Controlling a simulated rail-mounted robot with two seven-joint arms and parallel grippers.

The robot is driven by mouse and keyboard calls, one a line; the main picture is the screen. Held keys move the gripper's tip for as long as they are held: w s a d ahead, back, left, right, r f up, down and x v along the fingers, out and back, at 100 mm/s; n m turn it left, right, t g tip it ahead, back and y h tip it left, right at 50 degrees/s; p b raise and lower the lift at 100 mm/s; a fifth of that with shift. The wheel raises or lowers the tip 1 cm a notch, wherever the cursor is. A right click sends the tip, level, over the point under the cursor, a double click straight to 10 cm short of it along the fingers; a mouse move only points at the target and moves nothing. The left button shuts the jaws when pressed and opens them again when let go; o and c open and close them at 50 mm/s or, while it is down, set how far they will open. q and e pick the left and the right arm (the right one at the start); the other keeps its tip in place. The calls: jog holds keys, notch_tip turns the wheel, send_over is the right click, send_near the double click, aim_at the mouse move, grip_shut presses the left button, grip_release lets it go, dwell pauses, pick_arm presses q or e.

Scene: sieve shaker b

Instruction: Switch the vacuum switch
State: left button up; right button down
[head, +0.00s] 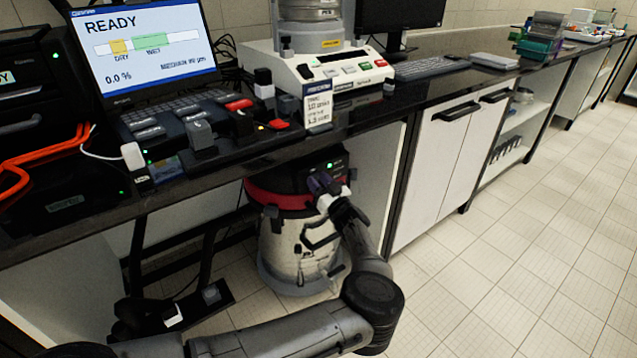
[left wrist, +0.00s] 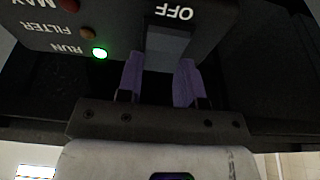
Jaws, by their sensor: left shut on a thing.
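The vacuum (head: 285,245) is a drum-shaped unit with a dark head and a red band, standing on the floor under the bench. Its switch (left wrist: 165,48) is a dark grey block below the upside-down word OFF in the left wrist view. My left gripper (head: 322,183) reaches the vacuum's head from the front. Its purple fingers (left wrist: 158,82) are shut on the switch, one on each side. A green RUN light (left wrist: 99,53) is lit beside it, and the FILTER light (left wrist: 88,33) looks dim. My right gripper is not in view.
The dark bench top (head: 420,95) overhangs the vacuum. A monitor (head: 145,48) reading READY and a sieve shaker (head: 325,70) stand on it. White cabinets (head: 445,160) are to the right. A black pedal-like unit (head: 205,300) lies on the floor at left.

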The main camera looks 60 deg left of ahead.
pick_arm(q)
jog(key=o, duration=0.9)
jog(key=shift+o, duration=0.2)
jog(key=shift+d, duration=0.15)
jog(key=shift+d+p, duration=0.25)
jog(key=shift+p, duration=0.05)
jog(key=p+v, duration=0.4)
jog(key=v, duration=0.9)
jog(key=shift+p, duration=0.35)
jog(key=shift+f, duration=0.1)
